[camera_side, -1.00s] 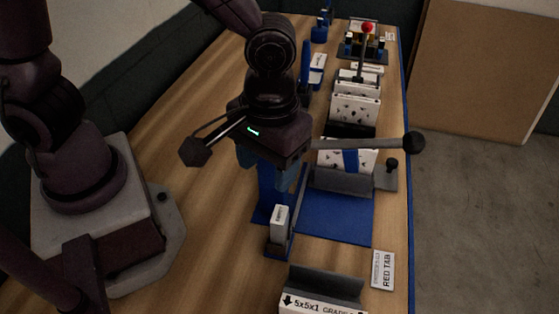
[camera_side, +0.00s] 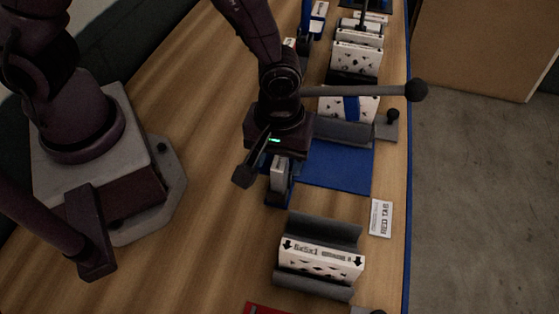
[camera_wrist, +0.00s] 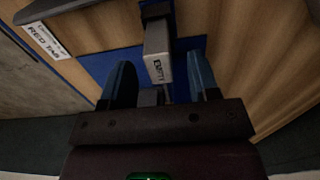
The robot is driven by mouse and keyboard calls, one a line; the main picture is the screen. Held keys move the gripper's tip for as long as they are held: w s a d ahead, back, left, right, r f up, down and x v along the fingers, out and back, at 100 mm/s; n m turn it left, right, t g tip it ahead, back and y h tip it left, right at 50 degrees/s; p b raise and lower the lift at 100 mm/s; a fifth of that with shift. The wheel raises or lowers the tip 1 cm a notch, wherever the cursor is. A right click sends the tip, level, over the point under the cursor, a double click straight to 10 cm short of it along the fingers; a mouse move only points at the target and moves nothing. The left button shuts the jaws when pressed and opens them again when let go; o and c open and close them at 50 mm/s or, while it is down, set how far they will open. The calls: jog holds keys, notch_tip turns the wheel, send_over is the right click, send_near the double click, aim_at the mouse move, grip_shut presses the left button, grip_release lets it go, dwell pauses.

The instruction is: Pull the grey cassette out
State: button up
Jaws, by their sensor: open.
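The grey cassette appears to be the small pale grey box with a dark label (camera_wrist: 158,55) standing in a dark blue holder. In the side view it shows just under my gripper's body, a pale upright box (camera_side: 278,173), partly hidden from above. In the wrist view my gripper (camera_wrist: 161,84) has its two blue fingers spread wide, one on each side of the box's line. Gaps show between the fingers and the box, and nothing is held. How far the fingertips reach along the box is hard to tell.
A boxed filter marked 5x5x1 (camera_side: 320,262) sits in a grey cradle in front. A RED TAB card (camera_side: 381,218) lies to the right. A blue mat (camera_side: 340,165) and a lever with a ball end (camera_side: 416,90) are behind. Bare wood lies left.

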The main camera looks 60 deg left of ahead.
jog(key=shift+f, duration=1.15)
jog(key=c, duration=1)
jog(key=shift+r, duration=0.1)
jog(key=shift+r, duration=0.15)
jog(key=shift+r, duration=3)
jog(key=shift+r, duration=4.55)
